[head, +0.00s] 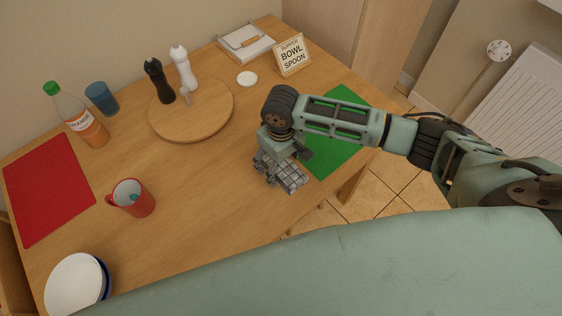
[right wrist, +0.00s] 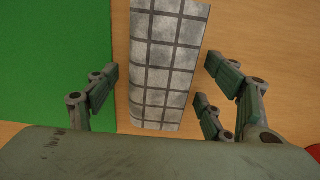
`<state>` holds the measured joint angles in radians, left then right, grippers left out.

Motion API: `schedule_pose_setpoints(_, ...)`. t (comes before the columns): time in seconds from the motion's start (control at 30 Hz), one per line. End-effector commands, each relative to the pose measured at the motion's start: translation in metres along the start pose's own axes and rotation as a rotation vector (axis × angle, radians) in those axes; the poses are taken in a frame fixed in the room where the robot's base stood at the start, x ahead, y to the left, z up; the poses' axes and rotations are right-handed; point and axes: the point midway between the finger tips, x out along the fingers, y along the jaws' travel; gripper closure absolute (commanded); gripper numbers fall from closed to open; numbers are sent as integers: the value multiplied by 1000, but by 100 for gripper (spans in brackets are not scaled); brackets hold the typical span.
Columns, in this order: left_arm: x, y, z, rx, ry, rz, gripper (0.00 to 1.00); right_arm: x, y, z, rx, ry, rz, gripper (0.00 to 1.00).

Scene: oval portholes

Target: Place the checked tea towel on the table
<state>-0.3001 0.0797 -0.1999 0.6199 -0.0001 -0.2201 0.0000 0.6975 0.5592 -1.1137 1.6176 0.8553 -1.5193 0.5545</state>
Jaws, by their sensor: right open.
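The checked tea towel (head: 289,180) is a grey folded strip with dark lines, and it appears to lie on the wooden table (head: 215,205) beside the green mat. My right gripper (head: 280,162) is right above it and hides part of it. In the right wrist view the towel (right wrist: 168,70) passes between the open fingers of the right gripper (right wrist: 158,82). Gaps show between the towel and the fingers on both sides. My left gripper is not in view.
The green mat (head: 335,150) is close to the towel. A round board (head: 205,117) and a sign (head: 292,56) are farther back. The table's middle is clear.

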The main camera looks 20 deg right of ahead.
Motion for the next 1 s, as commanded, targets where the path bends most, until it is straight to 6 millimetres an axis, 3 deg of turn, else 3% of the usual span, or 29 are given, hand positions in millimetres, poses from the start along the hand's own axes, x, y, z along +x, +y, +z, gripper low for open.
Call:
schedule_pose_setpoints(0.17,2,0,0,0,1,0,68,-20,0,-1,0,4,-1,26)
schedule_pose_setpoints(0.6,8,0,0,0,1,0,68,-107,0,-1,0,3,0,26)
schedule_pose_setpoints(0.8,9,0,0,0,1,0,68,-121,0,-1,1,1,-1,26)
schedule_pose_setpoints(1.0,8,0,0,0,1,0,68,-122,0,0,1,0,-1,26)
